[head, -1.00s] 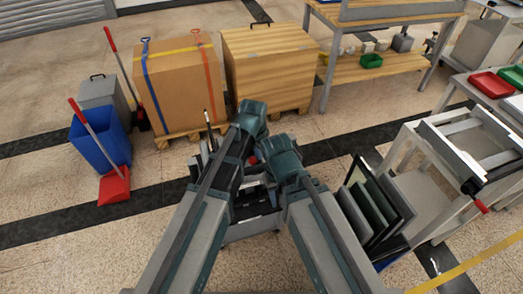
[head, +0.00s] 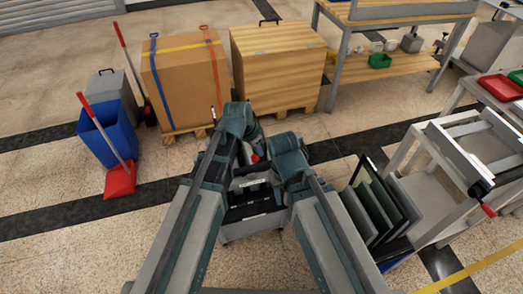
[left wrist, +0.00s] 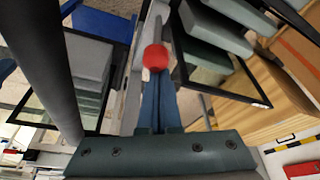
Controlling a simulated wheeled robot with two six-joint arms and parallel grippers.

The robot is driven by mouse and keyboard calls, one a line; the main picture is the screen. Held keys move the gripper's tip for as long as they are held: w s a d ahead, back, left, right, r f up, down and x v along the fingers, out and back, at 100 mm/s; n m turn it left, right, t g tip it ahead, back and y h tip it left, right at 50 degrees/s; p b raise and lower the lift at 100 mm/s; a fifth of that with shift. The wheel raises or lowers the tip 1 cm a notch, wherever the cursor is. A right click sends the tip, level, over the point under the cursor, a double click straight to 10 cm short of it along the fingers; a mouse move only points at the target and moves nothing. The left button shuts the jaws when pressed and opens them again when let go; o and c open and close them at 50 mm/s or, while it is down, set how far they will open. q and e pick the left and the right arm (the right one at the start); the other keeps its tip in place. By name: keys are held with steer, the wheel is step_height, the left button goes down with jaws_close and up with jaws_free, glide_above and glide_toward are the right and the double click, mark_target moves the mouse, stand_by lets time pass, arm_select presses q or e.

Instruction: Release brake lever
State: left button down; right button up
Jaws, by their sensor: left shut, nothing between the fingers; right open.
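A lever with a round red knob (left wrist: 155,57) shows in the left wrist view, just past the tips of my left gripper (left wrist: 157,82). The left fingers are together with nothing between them. I cannot tell whether they touch the knob. In the head view a small red spot, likely this knob (head: 255,157), shows between my two wrists, above a dark-and-grey cart (head: 252,228). My left wrist is beyond it and my right wrist is to its right. The right gripper's fingers are mostly hidden behind its wrist; it is open.
Upright dark panels (head: 375,210) stand in a rack right of my right arm. A grey bench (head: 480,150) with a red-tipped handle is farther right. A cardboard box (head: 185,85), a wooden crate (head: 275,70) and a blue bin (head: 108,130) stand beyond.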

arm_select(q)
steer(key=s+a+t+h+b, duration=0.1)
steer(key=s+a+h+b, duration=0.1)
steer(key=a, duration=0.3)
steer(key=shift+a+h, duration=0.4)
steer(key=shift+h, duration=0.2)
steer(key=shift+a, duration=0.1)
stand_by(0.4)
steer(key=a+r+p, duration=0.3)
steer(key=r+p, duration=0.5)
steer(key=shift+s+a+r, duration=0.2)
steer(key=shift+s+r, duration=0.2)
steer(key=shift+a, duration=0.1)
